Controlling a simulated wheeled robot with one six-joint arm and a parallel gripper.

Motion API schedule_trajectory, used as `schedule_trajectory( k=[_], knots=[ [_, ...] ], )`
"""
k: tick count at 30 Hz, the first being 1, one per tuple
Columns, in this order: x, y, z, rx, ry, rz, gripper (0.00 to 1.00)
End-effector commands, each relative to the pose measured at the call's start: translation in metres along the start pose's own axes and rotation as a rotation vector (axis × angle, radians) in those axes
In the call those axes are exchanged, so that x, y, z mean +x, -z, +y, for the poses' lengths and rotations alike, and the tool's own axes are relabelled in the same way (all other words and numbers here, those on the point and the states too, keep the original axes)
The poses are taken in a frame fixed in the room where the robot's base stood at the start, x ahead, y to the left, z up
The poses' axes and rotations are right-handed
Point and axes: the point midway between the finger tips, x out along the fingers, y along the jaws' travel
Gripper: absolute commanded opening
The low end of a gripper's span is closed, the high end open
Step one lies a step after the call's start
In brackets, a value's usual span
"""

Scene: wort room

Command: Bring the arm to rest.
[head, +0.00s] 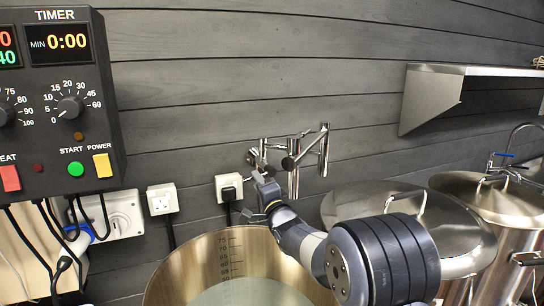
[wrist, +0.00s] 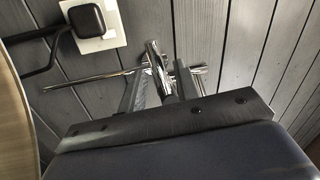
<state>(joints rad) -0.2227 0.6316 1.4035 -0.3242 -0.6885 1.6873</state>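My arm (head: 308,238) reaches from the lower right over a large steel pot toward the wall. My gripper (head: 257,174) is at its far end, close to the left end of a chrome wall tap (head: 323,150). In the wrist view my gripper (wrist: 160,86) shows two dark fingers standing apart. Chrome parts of the tap (wrist: 155,60) show between and beyond them. No loose object is seen in the gripper. Whether a finger touches the tap cannot be told.
The open pot (head: 180,270) with a marked scale and pale liquid stands below the arm. Lidded steel pots (head: 375,203) stand to the right. A timer panel (head: 62,110) reading 0:00 hangs at left. Sockets (head: 162,199) and a steel shelf (head: 432,95) are on the wall.

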Motion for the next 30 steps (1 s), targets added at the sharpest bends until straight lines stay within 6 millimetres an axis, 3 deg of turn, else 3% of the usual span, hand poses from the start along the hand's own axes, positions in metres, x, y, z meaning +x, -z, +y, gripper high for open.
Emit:
schedule_trajectory(
  k=[7,15,30],
  knots=[
    [0.035,-0.001,-0.001,0.000,-0.001,-0.001,0.31],
    [0.031,0.001,0.008,-0.149,-0.001,-0.030,0.31],
    [0.029,0.006,0.008,-0.166,-0.004,-0.021,0.31]
  ],
)
